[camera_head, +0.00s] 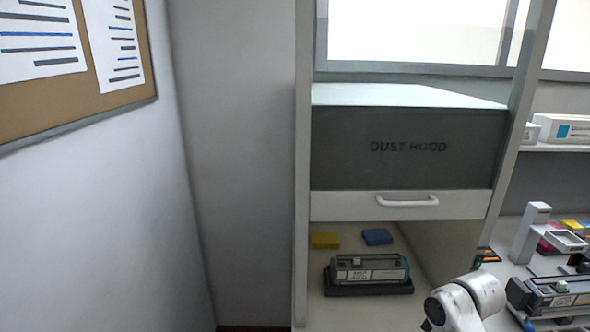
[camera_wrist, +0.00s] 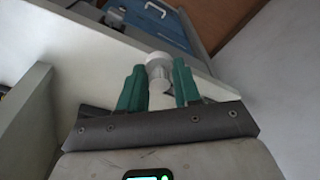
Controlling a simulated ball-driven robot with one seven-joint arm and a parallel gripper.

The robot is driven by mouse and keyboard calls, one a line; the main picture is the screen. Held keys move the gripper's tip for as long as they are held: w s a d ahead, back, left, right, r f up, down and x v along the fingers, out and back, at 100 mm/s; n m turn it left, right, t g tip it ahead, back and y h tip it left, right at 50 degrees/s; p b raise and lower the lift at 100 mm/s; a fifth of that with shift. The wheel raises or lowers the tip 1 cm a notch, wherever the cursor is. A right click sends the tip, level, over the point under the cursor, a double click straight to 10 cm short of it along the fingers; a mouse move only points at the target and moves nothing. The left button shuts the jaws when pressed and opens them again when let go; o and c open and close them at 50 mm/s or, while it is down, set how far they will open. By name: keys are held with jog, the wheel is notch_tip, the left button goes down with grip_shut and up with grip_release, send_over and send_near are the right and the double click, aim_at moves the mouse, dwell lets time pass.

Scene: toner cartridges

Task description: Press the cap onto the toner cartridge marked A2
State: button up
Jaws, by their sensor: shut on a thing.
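In the wrist view, my gripper (camera_wrist: 158,72) has two green fingers shut on a small white round piece (camera_wrist: 158,60), which looks like a cap. A white panel edge lies just behind it. In the head view, a dark grey toner cartridge (camera_head: 368,269) sits in a black tray (camera_head: 370,289) under the dust hood. A second similar cartridge (camera_head: 556,286) lies on the bench at the right. The labels on both are too small to read, so I cannot tell which is A2. My gripper is out of the head view; only part of my arm shows at the lower right.
The dust hood (camera_head: 400,150) has a raised front with a white handle (camera_head: 407,201). A yellow block (camera_head: 325,240) and a blue block (camera_head: 377,236) lie behind the cartridge. A side panel (camera_head: 303,240) bounds the bay. A blue object (camera_wrist: 158,22) shows beyond the panel in the wrist view.

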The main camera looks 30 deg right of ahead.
jog(key=w+a+f+b, duration=0.1)
jog(key=a+f, duration=0.3)
jog(key=a, duration=0.5)
jog(key=w+a+f+m+b, duration=0.1)
jog(key=w+a+f, duration=0.3)
jog(key=a, duration=0.6)
jog(key=w+a+f+b, duration=0.1)
jog(key=a+f, duration=0.4)
jog(key=a, duration=0.5)
jog(key=shift+w+f+m+b, duration=0.3)
jog(key=shift+w+m, duration=0.1)
jog(key=shift+w, duration=0.5)
